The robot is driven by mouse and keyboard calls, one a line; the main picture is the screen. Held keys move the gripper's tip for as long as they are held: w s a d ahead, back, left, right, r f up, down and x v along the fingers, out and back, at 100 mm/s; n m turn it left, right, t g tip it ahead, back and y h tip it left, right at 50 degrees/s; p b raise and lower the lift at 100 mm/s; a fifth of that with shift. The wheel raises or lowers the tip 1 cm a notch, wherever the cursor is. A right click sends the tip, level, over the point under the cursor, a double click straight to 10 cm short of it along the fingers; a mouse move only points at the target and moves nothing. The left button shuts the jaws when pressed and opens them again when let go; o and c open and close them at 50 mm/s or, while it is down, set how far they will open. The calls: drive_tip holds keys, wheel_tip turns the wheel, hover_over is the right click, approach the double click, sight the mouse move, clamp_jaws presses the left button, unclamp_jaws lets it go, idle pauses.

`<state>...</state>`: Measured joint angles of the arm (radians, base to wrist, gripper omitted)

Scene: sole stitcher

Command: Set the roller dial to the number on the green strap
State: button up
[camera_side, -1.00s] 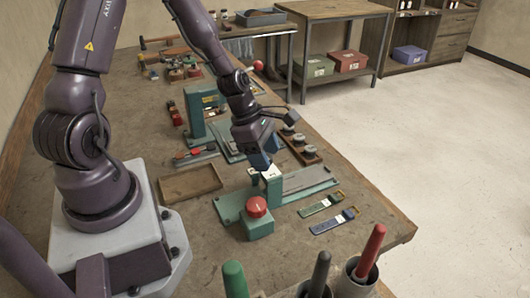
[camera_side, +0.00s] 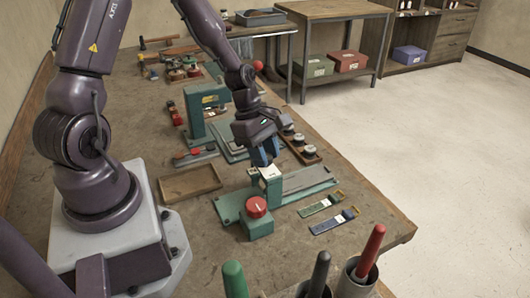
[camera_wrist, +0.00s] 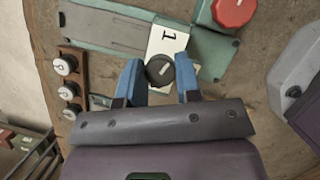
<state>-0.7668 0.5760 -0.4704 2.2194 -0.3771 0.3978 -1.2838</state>
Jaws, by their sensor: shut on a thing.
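The roller dial is a black round knob (camera_wrist: 160,72) with a pale pointer line, on a white number plate (camera_wrist: 168,42) showing a 1. The plate also shows on top of the green stitcher block in the side view (camera_side: 268,171); its other numbers are hidden. My gripper (camera_wrist: 160,68) has a blue finger on each side of the knob and is shut on it; it shows from the side above the plate (camera_side: 266,160). The green strap (camera_side: 320,205) lies flat on the bench, right of the stitcher; its number is too small to read.
A blue strap (camera_side: 334,221) lies beside the green one. A red knob (camera_side: 256,207) stands on the stitcher's near end. A wooden rack of round knobs (camera_side: 302,147) lies behind. An empty brown tray (camera_side: 190,182) is to the left. Tools in cups (camera_side: 356,280) stand in front.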

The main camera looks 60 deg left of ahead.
drive_tip(key=m+g, duration=0.1)
drive_tip(key=m, duration=0.3)
drive_tip(key=shift+w+m+g, duration=0.1)
drive_tip(key=shift+m+g, duration=0.3)
drive_tip(key=m, duration=0.2)
drive_tip(key=m+g, duration=0.1)
drive_tip(key=m, duration=0.1)
drive_tip(key=shift+m+g, duration=0.3)
drive_tip(key=m+g, duration=0.1)
drive_tip(key=m, duration=0.2)
drive_tip(key=shift+w+m+y, duration=0.1)
drive_tip(key=shift+m+y, duration=0.2)
drive_tip(key=shift+y, duration=0.1)
drive_tip(key=m+g+y, duration=0.1)
drive_tip(key=m, duration=0.3)
drive_tip(key=shift+m, duration=0.3)
drive_tip(key=m+y, duration=0.1)
drive_tip(key=m, duration=0.2)
drive_tip(key=shift+d+m+g+y, duration=0.1)
drive_tip(key=shift+m+g+y, duration=0.2)
drive_tip(key=shift+g+y, duration=0.1)
drive_tip(key=m+y, duration=0.1)
drive_tip(key=m, duration=0.2)
drive_tip(key=shift+m, duration=0.3)
drive_tip(key=m+y, duration=0.1)
drive_tip(key=m, duration=0.2)
drive_tip(key=shift+d+m+y, duration=0.1)
drive_tip(key=shift+m+y, duration=0.2)
drive_tip(key=shift+m+t+y, duration=0.6)
drive_tip(key=shift+m, duration=1.1)
